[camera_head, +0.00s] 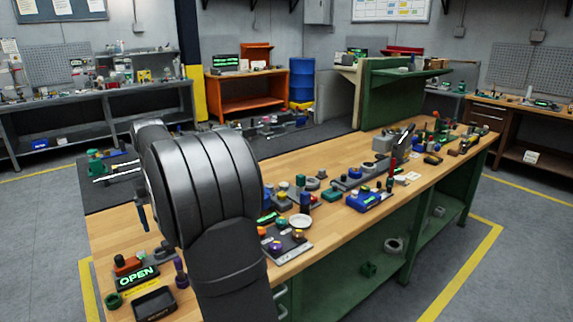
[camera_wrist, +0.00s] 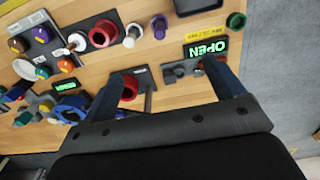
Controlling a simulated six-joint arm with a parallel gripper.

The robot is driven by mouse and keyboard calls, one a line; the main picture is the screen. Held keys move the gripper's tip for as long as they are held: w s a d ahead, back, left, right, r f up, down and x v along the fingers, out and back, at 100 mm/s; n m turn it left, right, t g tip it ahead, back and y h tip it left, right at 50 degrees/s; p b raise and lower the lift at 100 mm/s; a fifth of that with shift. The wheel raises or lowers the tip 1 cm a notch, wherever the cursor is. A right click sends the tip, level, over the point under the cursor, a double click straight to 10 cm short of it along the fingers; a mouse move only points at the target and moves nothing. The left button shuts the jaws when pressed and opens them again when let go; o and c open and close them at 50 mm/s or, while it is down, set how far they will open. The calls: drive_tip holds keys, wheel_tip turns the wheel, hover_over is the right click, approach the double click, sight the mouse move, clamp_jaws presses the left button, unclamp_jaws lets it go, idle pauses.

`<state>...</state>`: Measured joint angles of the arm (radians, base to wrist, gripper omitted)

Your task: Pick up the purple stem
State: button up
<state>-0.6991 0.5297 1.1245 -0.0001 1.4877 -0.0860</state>
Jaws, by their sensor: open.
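The purple stem (camera_head: 180,272) stands upright on the wooden bench at the front left in the head view, beside the green-lit OPEN sign (camera_head: 137,276). In the wrist view the purple stem (camera_wrist: 158,27) shows near the top, left of the OPEN sign (camera_wrist: 206,48). My gripper (camera_wrist: 166,78) is open, with its two dark fingers apart. The stem lies beyond the fingertips in the picture, not between them.
A black tray (camera_head: 155,304) lies close to the stem, with a green ring (camera_head: 113,300) near it. A red ring-shaped part (camera_wrist: 103,35) is left of the stem in the wrist view. A plate with coloured knobs (camera_head: 285,244) sits right of my arm.

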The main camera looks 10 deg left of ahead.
drive_tip(key=c, duration=0.8)
wheel_tip(320, 180, down, 18)
drive_tip(key=m, duration=2.5)
drive_tip(key=shift+f+m, duration=0.15)
drive_tip(key=shift+m, duration=0.25)
